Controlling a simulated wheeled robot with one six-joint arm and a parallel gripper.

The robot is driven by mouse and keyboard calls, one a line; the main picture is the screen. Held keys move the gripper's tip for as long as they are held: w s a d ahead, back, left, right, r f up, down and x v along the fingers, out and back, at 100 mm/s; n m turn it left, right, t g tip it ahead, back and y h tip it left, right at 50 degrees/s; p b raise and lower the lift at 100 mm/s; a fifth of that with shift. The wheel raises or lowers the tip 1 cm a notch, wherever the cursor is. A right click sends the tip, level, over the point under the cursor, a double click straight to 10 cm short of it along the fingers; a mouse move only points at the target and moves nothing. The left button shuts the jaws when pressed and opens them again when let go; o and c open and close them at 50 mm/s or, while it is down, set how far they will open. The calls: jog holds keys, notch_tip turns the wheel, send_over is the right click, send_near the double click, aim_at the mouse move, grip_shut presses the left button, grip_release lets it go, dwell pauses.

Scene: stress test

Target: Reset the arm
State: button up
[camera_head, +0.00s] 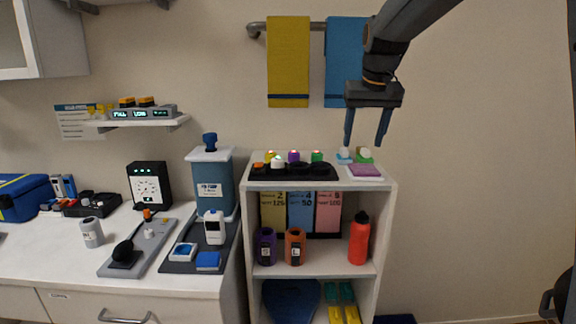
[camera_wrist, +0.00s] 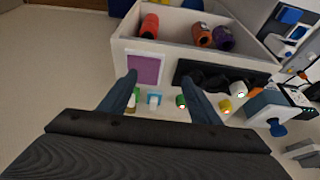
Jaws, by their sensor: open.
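My gripper (camera_head: 366,128) hangs at the end of my arm, which reaches in from the upper right in the head view. Its two fingers point down and stand apart with nothing between them. It is above the right part of the white shelf unit's top (camera_head: 343,184), in front of the wall and the blue towel (camera_head: 345,75). In the wrist view my gripper (camera_wrist: 158,88) also shows open, its fingers extending toward the shelf top. A purple pad (camera_wrist: 145,69) on a white tray lies beyond the fingertips.
A black holder (camera_head: 292,172) with several coloured-top items stands on the shelf top. Orange (camera_head: 295,247), purple (camera_head: 265,247) and red (camera_head: 359,240) containers stand below. A blue canister (camera_head: 212,182) stands on the counter to the left. The wall to the right is clear.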

jog(key=s+f+g, duration=0.3)
jog(key=s+f, duration=2.4)
jog(key=s, duration=0.4)
jog(key=shift+f, duration=0.15)
jog(key=shift+s+a, duration=0.1)
